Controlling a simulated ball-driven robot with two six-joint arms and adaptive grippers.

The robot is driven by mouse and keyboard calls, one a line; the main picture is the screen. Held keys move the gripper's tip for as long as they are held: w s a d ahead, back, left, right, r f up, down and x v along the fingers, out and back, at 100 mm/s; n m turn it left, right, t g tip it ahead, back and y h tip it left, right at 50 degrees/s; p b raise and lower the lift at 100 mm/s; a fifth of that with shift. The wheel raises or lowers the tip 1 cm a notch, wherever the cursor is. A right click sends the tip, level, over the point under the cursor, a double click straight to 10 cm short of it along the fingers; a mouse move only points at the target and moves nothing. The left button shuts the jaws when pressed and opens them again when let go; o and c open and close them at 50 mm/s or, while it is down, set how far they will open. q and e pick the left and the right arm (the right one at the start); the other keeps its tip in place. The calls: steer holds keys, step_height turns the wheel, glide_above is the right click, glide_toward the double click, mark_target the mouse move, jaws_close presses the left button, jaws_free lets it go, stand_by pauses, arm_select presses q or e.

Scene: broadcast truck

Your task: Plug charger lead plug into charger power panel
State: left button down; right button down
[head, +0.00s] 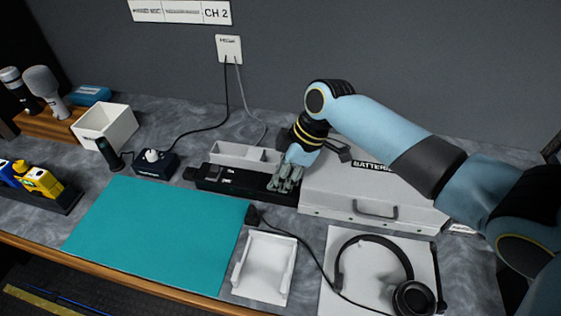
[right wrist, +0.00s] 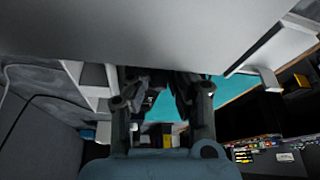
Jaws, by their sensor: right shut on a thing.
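My right gripper (head: 285,180) points down at the right end of a long black unit (head: 232,180), beside the grey battery case (head: 370,200). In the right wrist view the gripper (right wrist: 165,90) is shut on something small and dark. Its fingers hide most of it, and I cannot tell whether it is the charger lead plug. A white wall plate (head: 229,48) has a black lead and a grey lead running down from it. I cannot tell which part is the charger power panel. My left gripper is not in view.
A grey divided tray (head: 235,153) stands behind the black unit. A black box with a white knob (head: 155,162) is to its left. A teal mat (head: 155,232), a white cradle (head: 264,268) and a headset (head: 375,270) with its lead lie in front. The mat is clear.

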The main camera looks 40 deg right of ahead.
steer(key=shift+f, duration=0.15)
steer(key=c, duration=1.1)
jaws_free()
steer(key=shift+c, duration=0.2)
steer(key=v, duration=1.2)
